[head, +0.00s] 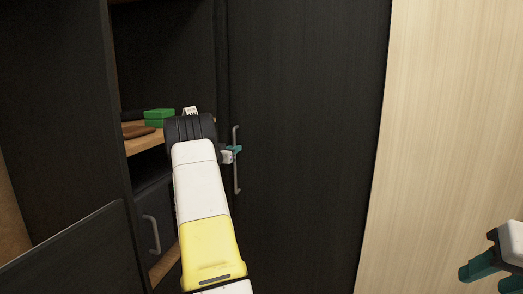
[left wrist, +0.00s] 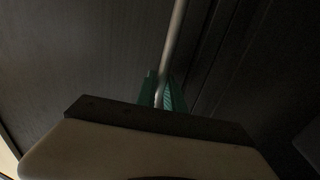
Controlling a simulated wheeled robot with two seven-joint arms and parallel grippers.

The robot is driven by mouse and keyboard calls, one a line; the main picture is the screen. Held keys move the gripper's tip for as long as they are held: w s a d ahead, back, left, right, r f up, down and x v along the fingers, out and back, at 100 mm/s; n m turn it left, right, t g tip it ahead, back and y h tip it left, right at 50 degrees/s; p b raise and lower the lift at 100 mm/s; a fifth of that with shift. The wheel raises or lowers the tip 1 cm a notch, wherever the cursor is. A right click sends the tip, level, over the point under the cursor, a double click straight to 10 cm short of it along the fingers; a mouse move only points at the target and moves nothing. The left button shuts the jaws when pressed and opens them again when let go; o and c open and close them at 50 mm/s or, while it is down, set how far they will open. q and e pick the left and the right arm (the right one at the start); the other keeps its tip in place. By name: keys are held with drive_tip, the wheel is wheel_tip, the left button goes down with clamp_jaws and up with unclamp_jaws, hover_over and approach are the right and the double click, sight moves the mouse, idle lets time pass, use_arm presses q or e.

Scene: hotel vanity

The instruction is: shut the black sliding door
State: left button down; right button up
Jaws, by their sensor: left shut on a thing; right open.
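The black sliding door (head: 305,130) is a tall dark panel in the middle of the head view. A grey vertical bar handle (head: 236,182) is near its left edge. Left of the door the cabinet is open and its shelf shows. My left gripper (head: 234,149) has its teal fingers shut on the handle; in the left wrist view the handle (left wrist: 176,38) runs up from between the teal fingers (left wrist: 160,92). My left arm hides part of the opening. My right gripper (head: 490,265) is at the lower right, open and empty, away from the door.
Inside the opening, a wooden shelf (head: 145,143) holds a green box (head: 159,117), a brown item (head: 138,132) and a small white card. Below is a dark drawer front with a grey handle (head: 152,234). A pale wood panel (head: 450,110) stands right of the door.

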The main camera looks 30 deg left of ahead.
use_arm(q)
drive_tip(key=shift+s+a, duration=0.15)
drive_tip(key=shift+a, duration=0.2)
drive_tip(key=c, duration=1.5)
unclamp_jaws()
drive_tip(key=shift+a, duration=0.1)
drive_tip(key=shift+o, duration=0.2)
drive_tip(key=shift+d, duration=0.2)
drive_tip(key=s, duration=0.7)
drive_tip(key=shift+s+d, duration=0.15)
drive_tip(key=shift+s, duration=0.2)
